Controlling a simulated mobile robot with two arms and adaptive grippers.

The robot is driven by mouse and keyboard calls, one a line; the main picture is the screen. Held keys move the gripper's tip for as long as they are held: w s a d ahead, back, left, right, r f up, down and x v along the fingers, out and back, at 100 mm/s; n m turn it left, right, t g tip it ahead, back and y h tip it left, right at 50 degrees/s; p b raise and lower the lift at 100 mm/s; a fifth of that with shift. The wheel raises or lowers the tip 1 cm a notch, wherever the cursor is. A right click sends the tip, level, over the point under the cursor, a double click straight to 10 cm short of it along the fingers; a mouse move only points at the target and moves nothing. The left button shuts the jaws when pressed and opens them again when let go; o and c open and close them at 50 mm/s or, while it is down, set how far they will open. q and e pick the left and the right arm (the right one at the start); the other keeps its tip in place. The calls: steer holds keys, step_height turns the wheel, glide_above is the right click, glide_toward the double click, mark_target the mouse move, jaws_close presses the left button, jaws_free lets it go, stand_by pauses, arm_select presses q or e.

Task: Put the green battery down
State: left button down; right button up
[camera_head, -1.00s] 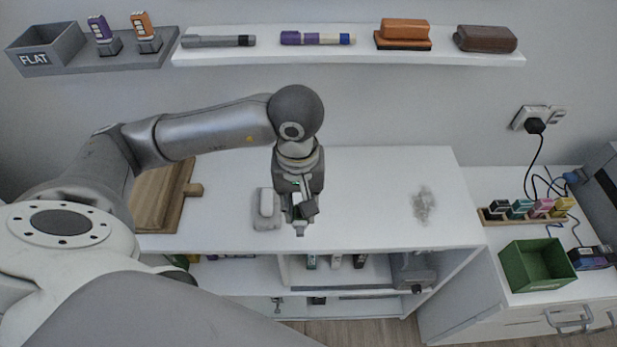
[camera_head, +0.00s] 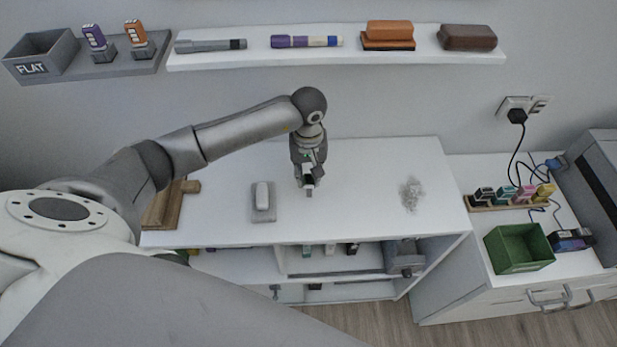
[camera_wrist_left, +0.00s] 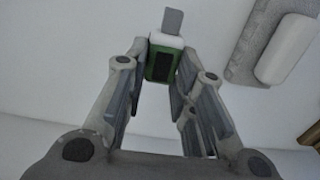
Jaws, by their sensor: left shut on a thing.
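My left gripper (camera_head: 309,182) is over the white desk top (camera_head: 355,190), right of a grey tray with a white block on it (camera_head: 263,197). In the left wrist view its fingers (camera_wrist_left: 160,85) are shut on the green battery (camera_wrist_left: 160,63), which has a white band, a dark panel and a grey tip. The tray with the white block (camera_wrist_left: 275,35) also shows at the upper right of the wrist view. My right gripper is not in view.
A grey scribbled patch (camera_head: 411,194) marks the desk top at right. A wooden board (camera_head: 165,205) lies at left. A green bin (camera_head: 518,249) and a rack of coloured batteries (camera_head: 511,198) stand on the right cabinet. A wall shelf (camera_head: 350,52) holds markers and erasers. The desk's middle is clear.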

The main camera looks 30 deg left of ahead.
mark_target(309, 175)
arm_select(q)
steer(key=shift+w+f, duration=0.15)
steer(key=shift+f, duration=0.25)
step_height(309, 175, down, 3)
steer(key=shift+r+p, duration=0.2)
steer(key=shift+p, duration=0.7)
steer(key=shift+a, duration=0.1)
steer(key=shift+f, duration=0.1)
steer(key=shift+f+b, duration=0.15)
steer(key=shift+b, duration=0.15)
steer(key=c, duration=1.2)
jaws_free()
